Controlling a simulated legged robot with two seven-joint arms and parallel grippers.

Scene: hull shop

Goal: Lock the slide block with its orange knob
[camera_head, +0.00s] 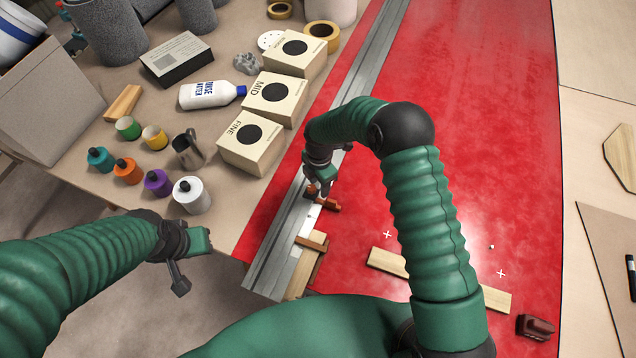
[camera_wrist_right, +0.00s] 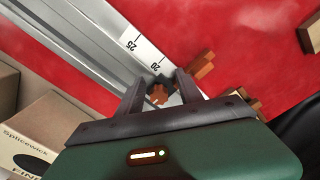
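The slide block (camera_head: 327,204) is a small orange-brown piece on the grey metal rail (camera_head: 276,238), at the red panel's left edge. Its arm also shows in the right wrist view (camera_wrist_right: 201,66), beside a white scale marked 20 and 25. The orange knob (camera_wrist_right: 158,95) shows between the fingertips of my right gripper (camera_wrist_right: 160,88), with small gaps visible on both sides. In the head view my right gripper (camera_head: 318,182) is low over the block and partly hides it. My left gripper (camera_head: 190,265) hangs left of the rail, away from the block; its finger opening is unclear.
An orange-brown stop piece (camera_head: 312,243) sits near the rail's front end. A wooden strip (camera_head: 387,262) and a dark red-brown block (camera_head: 535,327) lie on the red panel (camera_head: 480,100).

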